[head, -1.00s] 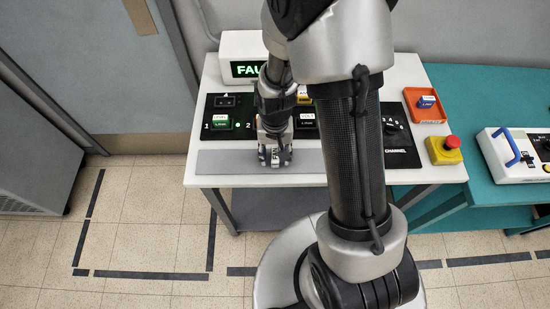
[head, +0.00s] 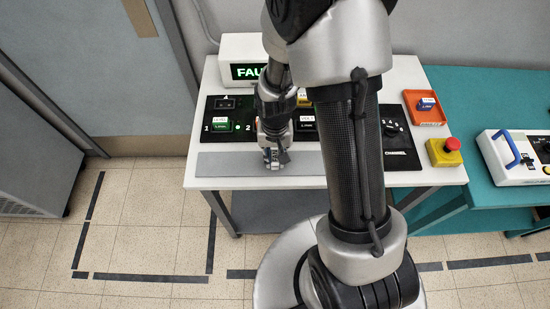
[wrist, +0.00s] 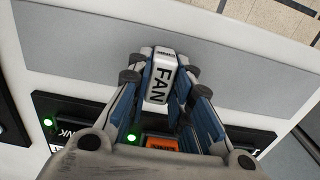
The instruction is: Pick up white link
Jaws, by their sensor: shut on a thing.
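A white link (wrist: 159,84) labelled "FAN" shows in the wrist view, between the fingers of my gripper (wrist: 162,66). The fingers press on its two sides. In the head view my gripper (head: 273,158) points down over the grey strip (head: 220,163) at the front of the white table. The link is too small and covered there to make out, and its height above the strip is hard to tell.
Behind the grey strip is a black panel with a green link (head: 220,123) and an orange link (wrist: 161,143). A FAULT display (head: 240,47) stands behind. An orange tray (head: 438,116) and a yellow box with a red button (head: 445,153) are at the right.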

